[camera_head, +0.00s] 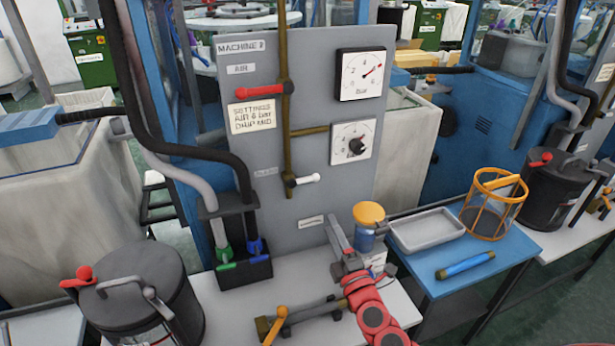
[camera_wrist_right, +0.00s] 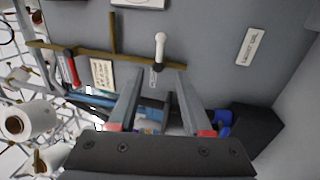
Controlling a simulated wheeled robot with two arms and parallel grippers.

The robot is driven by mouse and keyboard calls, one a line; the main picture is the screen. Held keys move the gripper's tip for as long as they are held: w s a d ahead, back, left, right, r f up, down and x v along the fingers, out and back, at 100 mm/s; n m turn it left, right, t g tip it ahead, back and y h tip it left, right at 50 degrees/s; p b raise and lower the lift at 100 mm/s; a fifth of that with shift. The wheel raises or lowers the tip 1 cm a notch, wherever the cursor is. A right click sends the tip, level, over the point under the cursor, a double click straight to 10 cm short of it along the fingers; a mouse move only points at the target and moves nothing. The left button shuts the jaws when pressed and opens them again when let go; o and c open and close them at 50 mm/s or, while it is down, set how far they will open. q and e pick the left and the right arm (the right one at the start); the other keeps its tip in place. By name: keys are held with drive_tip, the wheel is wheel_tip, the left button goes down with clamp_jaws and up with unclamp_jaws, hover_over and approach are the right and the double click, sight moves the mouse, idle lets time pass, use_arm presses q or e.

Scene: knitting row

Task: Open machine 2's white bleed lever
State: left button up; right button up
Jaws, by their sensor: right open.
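Machine 2's grey panel (camera_head: 235,60) stands upright in the head view. The white bleed lever (camera_head: 305,179) sits low on its brass pipe (camera_head: 285,110) and points right, crosswise to the pipe. My right gripper (camera_head: 350,240) is below and right of the lever, apart from it, open and empty. In the right wrist view the white lever (camera_wrist_right: 160,47) shows just beyond and between the two open fingertips (camera_wrist_right: 156,80), crosswise to the pipe there. The small label by the lever is too blurred to read. My left gripper is not in view.
A red lever (camera_head: 262,91) sits higher on the panel, near a gauge (camera_head: 361,74) and a dial (camera_head: 353,143). An orange-lidded jar (camera_head: 368,225) stands close beside my right gripper. A black pot (camera_head: 138,290) and a valve piece with an orange handle (camera_head: 276,322) are at front left.

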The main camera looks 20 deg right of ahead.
sight(309, 181)
drive_tip(key=shift+w+a+r+p, duration=0.15)
drive_tip(key=shift+w+r, duration=0.4)
drive_tip(key=shift+w, duration=2.25)
drive_tip(key=shift+w+a+r+p, duration=0.15)
drive_tip(key=shift+w+r, duration=0.35)
drive_tip(key=shift+w, duration=2.3)
drive_tip(key=shift+w+a+r+p, duration=0.1)
drive_tip(key=shift+w+r+p, duration=0.3)
drive_tip(key=shift+w, duration=2.4)
drive_tip(key=shift+r, duration=0.15)
clamp_jaws()
